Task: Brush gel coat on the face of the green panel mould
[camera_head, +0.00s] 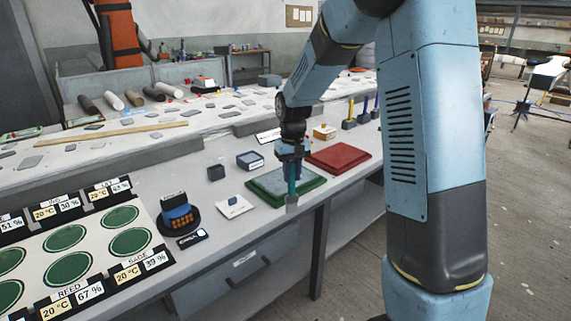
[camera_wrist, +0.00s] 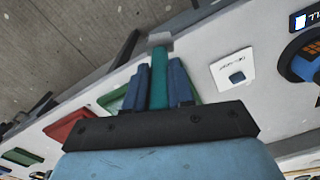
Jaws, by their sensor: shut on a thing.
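The green panel mould (camera_head: 262,197) lies on the pale bench, a green frame around a grey-blue face. It also shows in the wrist view (camera_wrist: 113,104), mostly hidden by my gripper. My gripper (camera_head: 291,158) points down over the mould and is shut on a brush with a teal handle (camera_head: 292,186). In the wrist view my gripper's blue fingers (camera_wrist: 159,86) close on both sides of the teal brush (camera_wrist: 158,62). Its grey bristles (camera_head: 291,203) hang at the mould's front edge in the head view. I cannot tell whether they touch anything.
A red panel mould (camera_head: 340,157) lies to the right. A grey-blue tub (camera_head: 250,160), a white card (camera_head: 234,206) and a dark round device (camera_head: 178,217) stand to the left. Brushes in holders (camera_head: 362,114) stand behind. The bench's front edge is close to the bristles.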

